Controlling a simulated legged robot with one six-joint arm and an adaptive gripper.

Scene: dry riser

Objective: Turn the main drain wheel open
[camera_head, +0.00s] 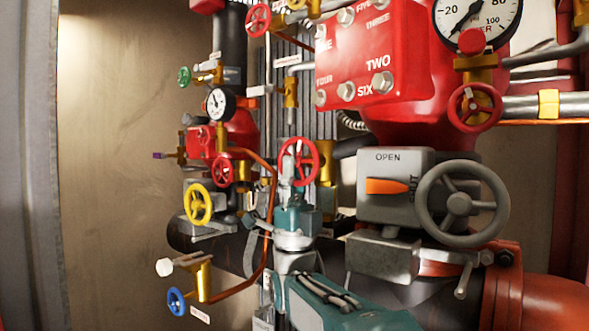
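Several handwheels show, and no readable label tells which is the main drain wheel. A red wheel (313,160) stands upright near the middle, directly behind my gripper (288,168). My gripper is at the end of my teal and grey arm, pointing up and away, and overlaps the lower left of this wheel. I cannot tell whether it touches the wheel, or whether its fingers are open or shut. A second red wheel (222,170) is to the left, and a third (475,106) is at the upper right. A large grey wheel (461,204) sits beside the OPEN indicator box (388,209).
A yellow wheel (197,204), a blue wheel (177,301) and a green wheel (184,76) are on the left. An orange-brown tube (267,230) bends just left of my arm. The red valve body (375,60) and a gauge (478,15) are at upper right.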

